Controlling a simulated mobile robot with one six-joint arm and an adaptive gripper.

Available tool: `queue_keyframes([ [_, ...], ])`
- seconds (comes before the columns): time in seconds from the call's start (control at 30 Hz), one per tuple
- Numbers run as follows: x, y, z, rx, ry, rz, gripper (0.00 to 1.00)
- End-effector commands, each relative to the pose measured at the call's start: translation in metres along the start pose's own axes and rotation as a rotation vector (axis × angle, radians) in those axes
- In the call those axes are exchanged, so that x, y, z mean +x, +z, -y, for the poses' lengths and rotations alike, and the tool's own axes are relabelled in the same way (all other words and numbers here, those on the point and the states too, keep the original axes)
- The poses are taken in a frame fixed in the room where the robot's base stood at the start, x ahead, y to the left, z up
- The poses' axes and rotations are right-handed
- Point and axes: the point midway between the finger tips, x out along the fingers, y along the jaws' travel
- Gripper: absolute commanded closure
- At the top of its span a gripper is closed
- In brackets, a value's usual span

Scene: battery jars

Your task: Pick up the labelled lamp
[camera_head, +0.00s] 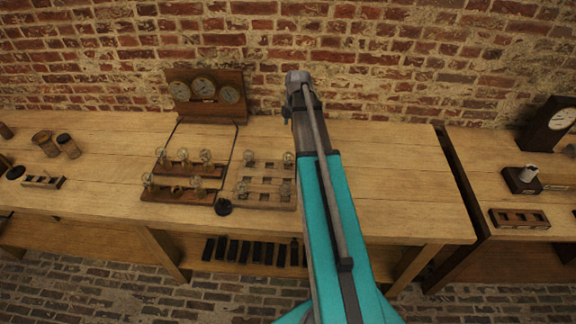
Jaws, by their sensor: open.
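Several small clear glass lamps stand upright on the long wooden bench. Some are in two dark wooden strips, such as one lamp (206,157) in the back strip (188,168) and another (148,181) in the front strip (165,193). Others stand in a paler tray with square holes (264,203), such as a back lamp (249,157) and a front lamp (242,187). They are too small to tell which carries a label. My teal arm rises across the middle, just right of the pale tray, and partly covers its right edge. I cannot make out my gripper's fingers.
A wooden panel with three dials (205,93) stands against the brick wall, wired to the strips. A dark round knob (223,207) is at the pale tray's front left. Jars (68,146) stand far left. The bench (400,190) is bare right of my arm.

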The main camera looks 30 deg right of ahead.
Motion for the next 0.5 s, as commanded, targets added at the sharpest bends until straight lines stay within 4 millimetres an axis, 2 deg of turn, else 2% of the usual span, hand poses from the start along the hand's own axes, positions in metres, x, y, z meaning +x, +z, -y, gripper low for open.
queue_keyframes([
  [0.5, 0.042, 0.000, 0.000, 0.000, 0.000, 0.000, 0.00],
])
